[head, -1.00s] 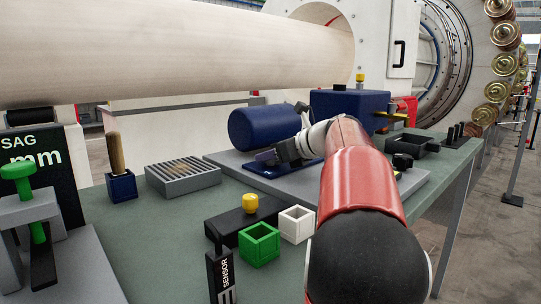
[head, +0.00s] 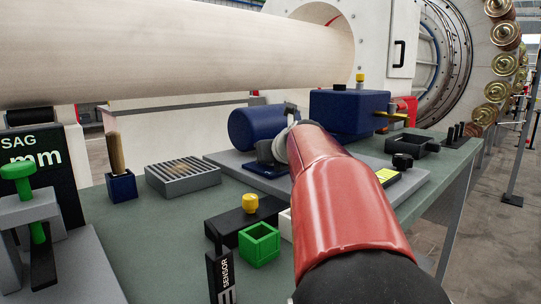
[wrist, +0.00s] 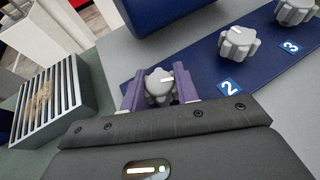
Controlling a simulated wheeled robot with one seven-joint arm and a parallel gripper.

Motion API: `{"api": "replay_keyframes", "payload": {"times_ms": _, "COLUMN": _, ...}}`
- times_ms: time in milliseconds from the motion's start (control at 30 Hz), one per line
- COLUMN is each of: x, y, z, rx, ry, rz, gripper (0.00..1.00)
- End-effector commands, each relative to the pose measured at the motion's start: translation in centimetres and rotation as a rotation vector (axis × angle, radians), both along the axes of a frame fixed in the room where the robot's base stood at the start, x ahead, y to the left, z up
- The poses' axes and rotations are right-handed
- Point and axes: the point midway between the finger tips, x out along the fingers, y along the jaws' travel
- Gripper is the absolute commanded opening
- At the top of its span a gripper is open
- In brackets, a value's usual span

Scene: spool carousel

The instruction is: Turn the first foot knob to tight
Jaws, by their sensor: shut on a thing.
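The first foot knob (wrist: 158,84), light grey and lobed with a white pointer line, sits on the blue base plate (wrist: 190,62) in the wrist view. My gripper (wrist: 160,88) has its purple fingers on both sides of this knob, shut on it. The white line points roughly to the right in the picture. A number for this knob and any tight mark are hidden. Knob 2 (wrist: 239,43) and knob 3 (wrist: 295,11) stand farther along the plate. In the head view my arm hides the knobs and most of my gripper.
A blue motor cylinder (head: 257,128) stands on the plate, with a blue box (head: 349,110) to its right. A slatted grey tray (head: 183,180), a green box (head: 259,244) and a black block with a yellow knob (head: 250,204) are on the green bench.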

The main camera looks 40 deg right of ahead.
Motion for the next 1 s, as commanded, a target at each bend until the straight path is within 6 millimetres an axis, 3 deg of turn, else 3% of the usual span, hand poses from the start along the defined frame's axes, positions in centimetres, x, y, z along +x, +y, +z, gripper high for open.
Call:
{"api": "replay_keyframes", "payload": {"times_ms": 800, "x": -0.03, "y": -0.05, "z": -0.04, "rx": 0.0, "ry": 0.002, "rz": -0.1, "gripper": 0.07}}
{"api": "replay_keyframes", "payload": {"times_ms": 833, "x": -0.03, "y": -0.05, "z": -0.04, "rx": 0.0, "ry": 0.002, "rz": -0.1, "gripper": 0.31}}
{"api": "replay_keyframes", "payload": {"times_ms": 1000, "x": -0.02, "y": -0.06, "z": -0.04, "rx": 0.0, "ry": 0.002, "rz": -0.1, "gripper": 0.52}}
